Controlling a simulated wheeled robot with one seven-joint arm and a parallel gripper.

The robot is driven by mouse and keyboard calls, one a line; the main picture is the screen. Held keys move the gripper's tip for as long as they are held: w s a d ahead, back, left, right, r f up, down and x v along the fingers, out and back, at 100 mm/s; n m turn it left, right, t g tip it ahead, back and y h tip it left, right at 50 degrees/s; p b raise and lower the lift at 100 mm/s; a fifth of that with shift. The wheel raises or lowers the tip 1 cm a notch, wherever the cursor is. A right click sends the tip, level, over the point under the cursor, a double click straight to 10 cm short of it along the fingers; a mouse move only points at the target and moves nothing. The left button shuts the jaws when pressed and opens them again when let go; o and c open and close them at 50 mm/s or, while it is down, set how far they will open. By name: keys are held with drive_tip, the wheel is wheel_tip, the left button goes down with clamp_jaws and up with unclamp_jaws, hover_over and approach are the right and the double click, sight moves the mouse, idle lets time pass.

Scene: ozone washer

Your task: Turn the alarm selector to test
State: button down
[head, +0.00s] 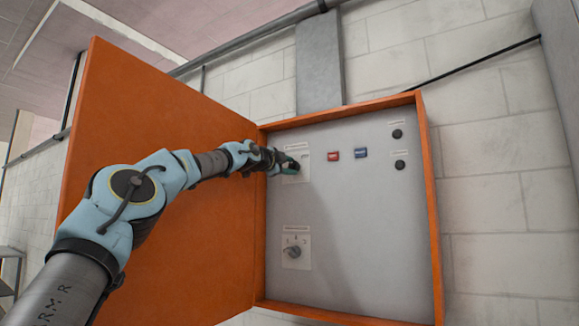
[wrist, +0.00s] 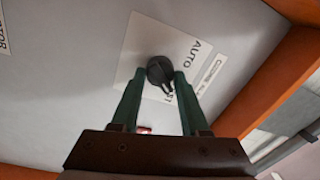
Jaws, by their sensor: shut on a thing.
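A dark round selector knob (wrist: 160,70) sits on a white label plate in the wrist view. The word AUTO (wrist: 195,52) is printed beside it; other lettering is partly covered by a finger. My gripper (wrist: 160,78) is shut on this knob, with one green finger on each side. In the head view my gripper (head: 283,162) is at the upper-left selector plate (head: 296,178) of the grey panel and hides its knob. A second selector (head: 292,252) is free below it. The heading on the plates is too small to read, so I cannot tell which is the alarm selector.
The panel (head: 345,215) sits in an orange box (head: 428,190) on a block wall. Its orange door (head: 150,190) stands open on the left, behind my arm. A red button (head: 333,154), a blue button (head: 361,153) and two black knobs (head: 398,134) are to the right.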

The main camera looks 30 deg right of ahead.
drive_tip(key=shift+m, duration=0.7)
drive_tip(key=shift+c, duration=2)
unclamp_jaws()
drive_tip(key=b+v, duration=0.7)
drive_tip(key=v, duration=0.3)
drive_tip(key=shift+s+a+f+b, duration=0.15)
drive_tip(key=shift+s+a+b, duration=0.05)
drive_tip(key=shift+a+b, duration=0.2)
